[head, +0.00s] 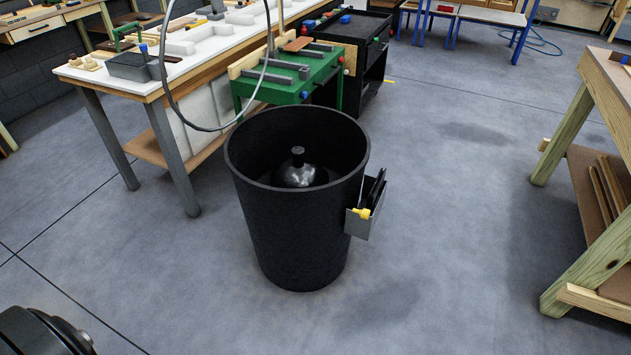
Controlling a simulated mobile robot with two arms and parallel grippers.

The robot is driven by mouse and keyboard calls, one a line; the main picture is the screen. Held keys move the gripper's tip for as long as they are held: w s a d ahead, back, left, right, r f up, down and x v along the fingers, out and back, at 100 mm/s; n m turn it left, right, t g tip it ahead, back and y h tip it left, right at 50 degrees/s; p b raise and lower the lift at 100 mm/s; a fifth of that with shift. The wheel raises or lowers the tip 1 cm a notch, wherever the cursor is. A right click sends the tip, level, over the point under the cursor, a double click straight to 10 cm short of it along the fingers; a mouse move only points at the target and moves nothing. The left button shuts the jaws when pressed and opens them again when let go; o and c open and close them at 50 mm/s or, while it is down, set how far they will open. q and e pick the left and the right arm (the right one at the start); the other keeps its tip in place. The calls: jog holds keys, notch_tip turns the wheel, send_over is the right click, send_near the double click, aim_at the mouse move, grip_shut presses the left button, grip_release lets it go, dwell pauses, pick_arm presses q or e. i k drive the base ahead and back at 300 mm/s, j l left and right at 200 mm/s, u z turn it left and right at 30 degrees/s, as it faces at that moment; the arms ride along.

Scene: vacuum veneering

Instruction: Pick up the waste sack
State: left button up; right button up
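A shiny black waste sack (299,176) with a tied, knobbed neck sits inside a large black bin (292,235). Only its rounded top and neck show; the rest is hidden by the bin wall. The bin stands upright on the grey floor in the middle of the head view. Neither of my grippers shows in this view, so I see nothing touching the sack.
A small grey holder (362,222) with black and yellow items hangs on the bin's right side. A white-topped workbench (185,75) and a green bench (290,85) stand behind. A wooden table (600,100) is at the right. Floor in front is clear.

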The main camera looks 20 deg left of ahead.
aim_at(298, 172)
jog(key=l+u, duration=0.25)
jog(key=u, duration=0.2)
jog(key=i+j+u, duration=0.2)
jog(key=i, duration=0.3)
jog(key=i+j+u, duration=0.25)
jog(key=i, duration=0.25)
